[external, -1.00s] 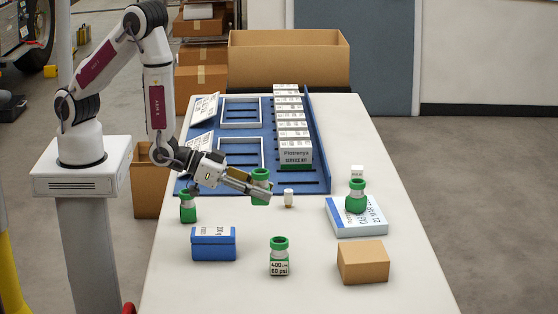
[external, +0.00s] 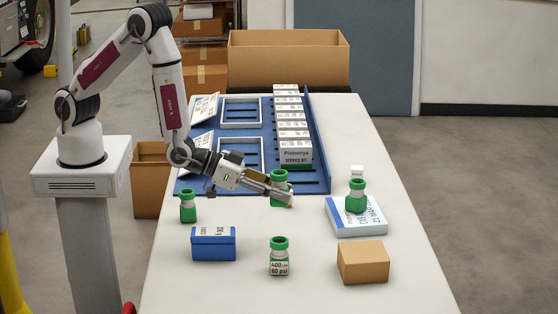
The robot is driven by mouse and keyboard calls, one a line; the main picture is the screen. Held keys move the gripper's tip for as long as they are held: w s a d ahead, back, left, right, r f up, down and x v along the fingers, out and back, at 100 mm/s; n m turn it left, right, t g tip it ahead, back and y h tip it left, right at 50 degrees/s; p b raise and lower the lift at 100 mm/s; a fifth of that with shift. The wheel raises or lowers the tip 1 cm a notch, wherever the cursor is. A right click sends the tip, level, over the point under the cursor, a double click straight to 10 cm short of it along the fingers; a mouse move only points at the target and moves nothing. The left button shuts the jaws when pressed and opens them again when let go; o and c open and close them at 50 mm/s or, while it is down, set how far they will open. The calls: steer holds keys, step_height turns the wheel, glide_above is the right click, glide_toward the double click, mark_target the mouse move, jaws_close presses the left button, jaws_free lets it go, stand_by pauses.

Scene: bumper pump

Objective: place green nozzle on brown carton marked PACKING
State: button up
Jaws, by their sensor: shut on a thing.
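My gripper (external: 284,197) is shut on a green nozzle (external: 279,179), whose green cap and lower body show behind the fingers. It is held over the table, near the front right part of the blue rack; I cannot tell its height. A plain brown carton (external: 362,262) sits at the front right of the table, its top empty. No PACKING mark is legible on it. Other green nozzles stand at the left (external: 188,206), at the front with a white label (external: 279,256), and on a white-blue box (external: 356,196).
The white-blue box (external: 372,225) lies behind the brown carton. A blue box (external: 213,243) stands front left. The blue rack (external: 318,150) holds a row of white boxes (external: 296,157). A large open brown box (external: 288,63) stands at the back. The table between gripper and carton looks clear.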

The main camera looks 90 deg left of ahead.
steer(key=w+d+r+m+h, duration=0.1)
steer(key=w+d+r+h, duration=0.1)
steer(key=w+d, duration=0.5)
steer(key=w+d+r+m+h, duration=0.2)
steer(key=w+d+r, duration=0.2)
steer(key=w+d, duration=0.4)
steer(key=shift+w+d+m+g, duration=0.3)
steer(key=shift+w+g, duration=0.1)
steer(key=shift+w, duration=0.3)
steer(key=shift+r, duration=0.1)
glide_above(350, 246)
steer(key=shift+f, duration=3.15)
steer(key=shift+f, duration=1.85)
steer(key=shift+f, duration=0.15)
